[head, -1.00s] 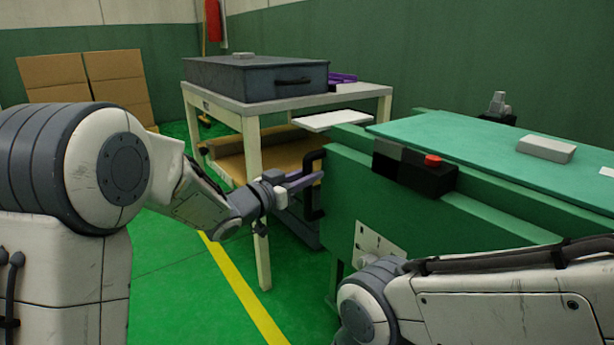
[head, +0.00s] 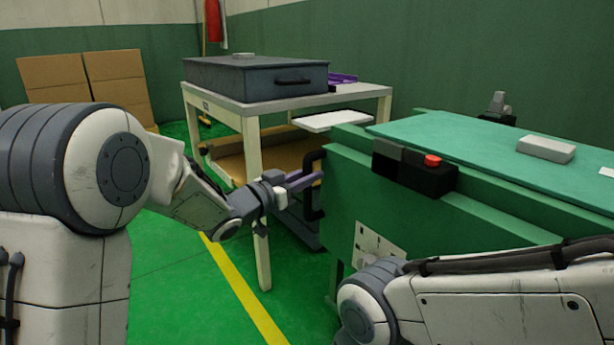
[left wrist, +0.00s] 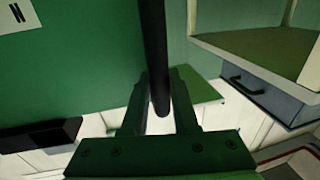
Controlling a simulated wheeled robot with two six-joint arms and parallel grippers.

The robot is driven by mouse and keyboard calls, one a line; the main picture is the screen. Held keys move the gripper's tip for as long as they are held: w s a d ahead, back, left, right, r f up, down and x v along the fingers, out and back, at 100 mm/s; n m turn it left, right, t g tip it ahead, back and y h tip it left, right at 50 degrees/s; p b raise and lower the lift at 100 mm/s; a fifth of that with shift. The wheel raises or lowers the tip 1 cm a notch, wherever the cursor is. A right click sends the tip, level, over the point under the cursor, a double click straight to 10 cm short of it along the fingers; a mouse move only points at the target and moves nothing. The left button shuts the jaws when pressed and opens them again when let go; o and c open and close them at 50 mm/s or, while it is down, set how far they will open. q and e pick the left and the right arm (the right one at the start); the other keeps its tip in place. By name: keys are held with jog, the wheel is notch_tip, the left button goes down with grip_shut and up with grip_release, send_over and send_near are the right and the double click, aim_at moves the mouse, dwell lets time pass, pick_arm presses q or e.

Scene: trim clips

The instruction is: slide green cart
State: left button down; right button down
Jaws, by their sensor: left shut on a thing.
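The green cart (head: 345,195) stands at centre right, with a lighter green top (head: 460,140). A black upright handle (head: 312,208) is on its left end. My left gripper (head: 306,180) is at this handle, its fingers shut on it. In the left wrist view, the dark handle bar (left wrist: 156,50) runs down between the two fingers of the left gripper (left wrist: 160,95), beside the cart's green panel (left wrist: 70,70). The finger contact is partly hidden. My right arm crosses the lower right of the head view; its gripper is out of view.
A cream table (head: 255,165) with a dark case (head: 255,78) stands just behind the handle. A black box with a red button (head: 432,160) is on the cart's side. Green floor with a yellow line (head: 240,285) is open in front.

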pick_arm(q)
jog(key=shift+a+f, duration=0.1)
dwell(0.5)
jog(key=w+a+p, duration=0.9)
jog(key=w+p, duration=0.1)
jog(key=w, duration=0.2)
jog(key=shift+w+a, duration=0.25)
jog(key=c, duration=0.7)
grip_release()
jog(key=shift+d, duration=0.2)
